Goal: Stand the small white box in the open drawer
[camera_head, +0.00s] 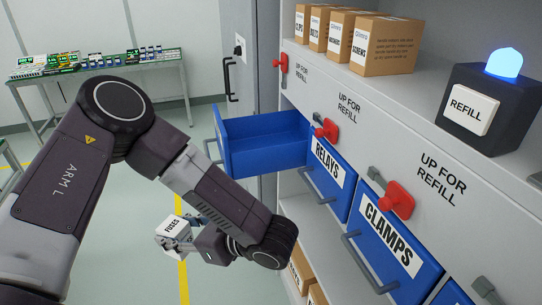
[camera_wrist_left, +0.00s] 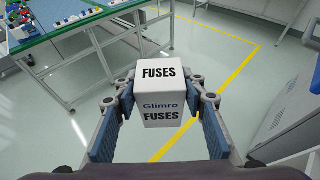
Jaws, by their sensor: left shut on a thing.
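The small white box (camera_head: 173,226) is labelled FUSES. My left gripper (camera_head: 183,242) is shut on it and holds it in the air, below and left of the open drawer. In the left wrist view the box (camera_wrist_left: 160,98) sits between the two blue-padded fingers of the left gripper (camera_wrist_left: 161,112). The open blue drawer (camera_head: 262,155) is pulled out from the grey cabinet, and the part of its inside that shows is empty. My left forearm passes in front of and below it. My right gripper is not in view.
Blue drawers labelled RELAYS (camera_head: 331,176) and CLAMPS (camera_head: 393,236) are beside the open drawer, under red levers (camera_head: 327,131). Cardboard boxes (camera_head: 384,45) and a REFILL button box (camera_head: 480,110) with a lit blue lamp stand on top. A green-topped table (camera_head: 95,72) with parts is behind.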

